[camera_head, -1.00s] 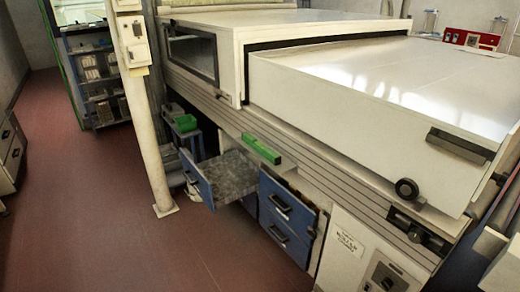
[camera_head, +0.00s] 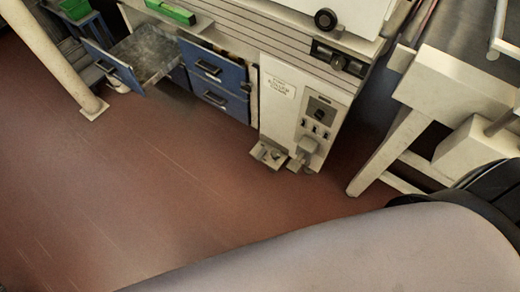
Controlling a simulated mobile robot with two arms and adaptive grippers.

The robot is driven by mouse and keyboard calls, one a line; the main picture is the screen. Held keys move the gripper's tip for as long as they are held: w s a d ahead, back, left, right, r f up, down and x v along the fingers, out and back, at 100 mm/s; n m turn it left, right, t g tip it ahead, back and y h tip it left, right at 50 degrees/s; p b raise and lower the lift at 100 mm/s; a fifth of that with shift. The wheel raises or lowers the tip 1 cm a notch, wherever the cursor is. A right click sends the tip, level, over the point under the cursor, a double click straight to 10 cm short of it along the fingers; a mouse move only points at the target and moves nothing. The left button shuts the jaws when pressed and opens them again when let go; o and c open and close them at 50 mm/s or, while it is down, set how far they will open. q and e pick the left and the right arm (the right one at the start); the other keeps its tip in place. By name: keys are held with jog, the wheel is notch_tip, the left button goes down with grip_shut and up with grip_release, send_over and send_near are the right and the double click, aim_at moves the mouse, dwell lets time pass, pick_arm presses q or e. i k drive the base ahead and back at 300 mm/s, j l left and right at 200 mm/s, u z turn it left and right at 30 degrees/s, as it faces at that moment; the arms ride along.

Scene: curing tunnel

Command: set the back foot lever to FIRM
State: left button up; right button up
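Two small foot levers show low at the base of the white cabinet, close to the floor. The left one (camera_head: 268,154) is a pale plate low at the cabinet's left corner. The right one (camera_head: 299,161) lies beside it, below a pale block on the cabinet front. I cannot tell which is the back lever or read a FIRM mark or setting. The cabinet (camera_head: 290,112) carries a printed label and a grey control panel with a dark knob (camera_head: 320,113). Neither gripper is in view. One of my arm links fills the bottom right.
A blue drawer (camera_head: 112,64) stands pulled out at upper left, near a pale post (camera_head: 57,60). Closed blue drawers (camera_head: 218,92) sit left of the cabinet. A white-legged table (camera_head: 388,150) stands to the right. The red floor (camera_head: 150,190) before the cabinet is clear.

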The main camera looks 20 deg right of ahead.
aim_at(263, 151)
jog(key=i+j+z, duration=0.1)
jog(key=z, duration=0.6)
